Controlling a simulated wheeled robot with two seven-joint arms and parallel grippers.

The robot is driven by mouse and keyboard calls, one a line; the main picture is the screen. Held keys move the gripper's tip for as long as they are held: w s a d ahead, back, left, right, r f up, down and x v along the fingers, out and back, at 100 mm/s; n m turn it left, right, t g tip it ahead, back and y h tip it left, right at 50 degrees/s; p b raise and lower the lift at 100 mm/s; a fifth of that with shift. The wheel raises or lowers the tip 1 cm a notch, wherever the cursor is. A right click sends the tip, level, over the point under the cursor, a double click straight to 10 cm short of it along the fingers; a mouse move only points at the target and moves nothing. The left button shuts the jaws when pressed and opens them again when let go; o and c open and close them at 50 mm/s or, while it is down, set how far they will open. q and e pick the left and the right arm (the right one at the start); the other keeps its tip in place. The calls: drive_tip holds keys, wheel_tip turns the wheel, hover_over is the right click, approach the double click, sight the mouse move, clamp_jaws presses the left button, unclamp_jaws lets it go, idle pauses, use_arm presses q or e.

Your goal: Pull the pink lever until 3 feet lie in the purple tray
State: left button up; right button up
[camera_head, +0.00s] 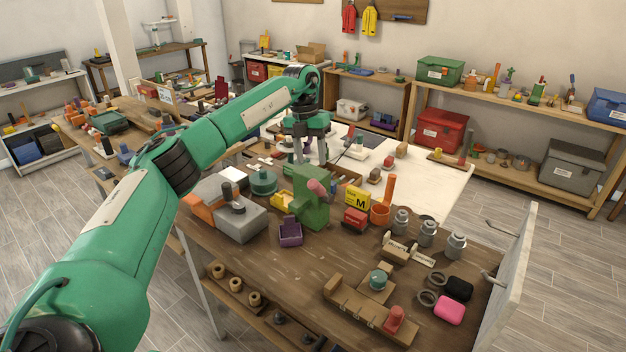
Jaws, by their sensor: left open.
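A green dispenser (307,212) stands upright on the brown workbench. A pink lever with a rounded end (317,188) sticks out near its upper part. The purple tray (290,236) sits at the front-left foot of the dispenser. Its inside is small and dark, and I cannot tell whether any feet lie in it. My left gripper (310,160) points down, open, above and behind the dispenser. It appears apart from the lever, and nothing shows between its fingers. My right gripper is not in view.
A grey block machine (233,214) stands left of the tray. A yellow box (356,196), an orange cup (380,213) and grey jars (428,232) stand to the right. A pale upright panel (515,265) edges the bench. Bare wood (300,268) lies in front of the tray.

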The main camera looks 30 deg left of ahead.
use_arm(q)
drive_tip(key=shift+w+a+r+b, duration=0.1)
drive_tip(key=shift+a+r+b, duration=0.1)
drive_tip(key=shift+r, duration=0.85)
drive_tip(key=shift+a+r+b, duration=0.15)
drive_tip(key=shift+r, duration=0.85)
